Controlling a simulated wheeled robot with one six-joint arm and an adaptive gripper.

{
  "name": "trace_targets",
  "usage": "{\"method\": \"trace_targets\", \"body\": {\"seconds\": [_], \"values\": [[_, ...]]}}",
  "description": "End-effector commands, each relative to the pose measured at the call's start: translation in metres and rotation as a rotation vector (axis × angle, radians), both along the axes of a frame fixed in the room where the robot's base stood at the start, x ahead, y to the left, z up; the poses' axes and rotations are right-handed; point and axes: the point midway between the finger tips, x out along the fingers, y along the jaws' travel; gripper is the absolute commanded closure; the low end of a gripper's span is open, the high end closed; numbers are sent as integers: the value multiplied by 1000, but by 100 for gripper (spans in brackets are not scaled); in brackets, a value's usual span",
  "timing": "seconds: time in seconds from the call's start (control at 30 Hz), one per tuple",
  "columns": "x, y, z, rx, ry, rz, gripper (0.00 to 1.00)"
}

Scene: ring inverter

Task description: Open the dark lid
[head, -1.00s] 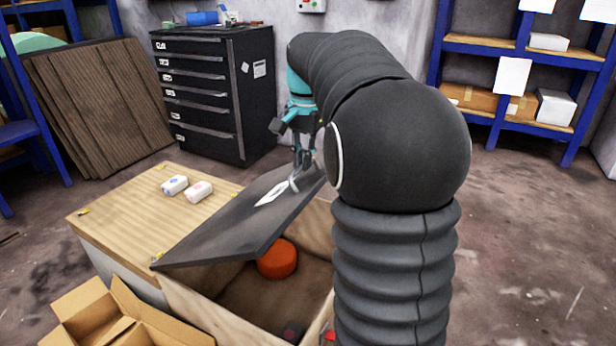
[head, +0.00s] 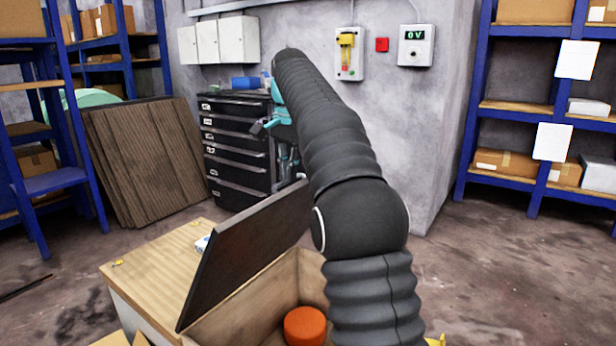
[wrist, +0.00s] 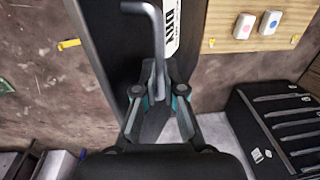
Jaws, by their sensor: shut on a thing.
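The dark lid (head: 248,245) is a flat black panel, tilted up steeply over the open wooden box (head: 245,310). Its left edge meets the pale wooden top. My gripper (head: 288,172) is at the lid's upper far end, partly hidden behind my arm. In the wrist view my gripper (wrist: 158,82) is shut on a grey bent handle (wrist: 157,30), with the dark lid (wrist: 105,45) behind it and a white printed label beside it.
An orange round thing (head: 305,326) lies in the box. Two small white devices (wrist: 256,24) sit on the wooden top (head: 150,265). A black drawer cabinet (head: 238,150) stands behind. Blue shelves (head: 500,105) stand right, with bare floor before them.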

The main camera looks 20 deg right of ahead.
Motion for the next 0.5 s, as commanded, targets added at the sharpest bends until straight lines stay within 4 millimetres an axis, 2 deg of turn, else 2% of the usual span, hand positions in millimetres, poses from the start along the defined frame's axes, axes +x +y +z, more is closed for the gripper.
{"method": "trace_targets", "body": {"seconds": [0.03,0.5], "values": [[9,13,-17,13,25,16,100],[25,32,-12,12,30,25,100]]}}
